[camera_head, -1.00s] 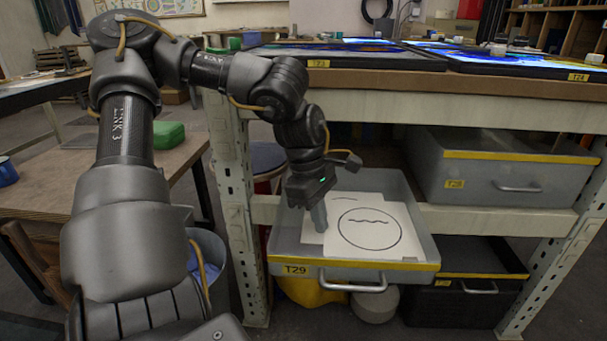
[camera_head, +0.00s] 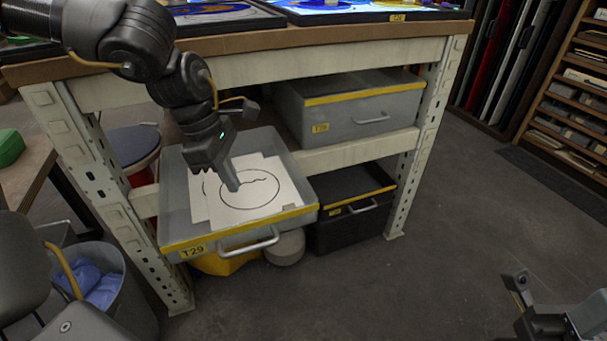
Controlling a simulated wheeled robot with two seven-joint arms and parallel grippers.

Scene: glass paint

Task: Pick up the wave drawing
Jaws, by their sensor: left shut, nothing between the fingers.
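The wave drawing (camera_head: 262,208) is a white sheet with a black circle and a wavy line inside it. It lies in the open grey drawer labelled T29 (camera_head: 172,215), on top of another white sheet (camera_head: 199,205) that sticks out at its left. My left gripper (camera_head: 232,187) is shut and empty. Its fingers point down over the left part of the circle and hide some of the line. I cannot tell whether the fingertips touch the paper.
The workbench (camera_head: 320,34) stands above the drawer, with a pale leg (camera_head: 110,200) at the left. A closed grey drawer (camera_head: 350,112) and a black bin (camera_head: 350,230) are to the right. A bucket (camera_head: 125,300) stands at lower left. The floor at right is clear.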

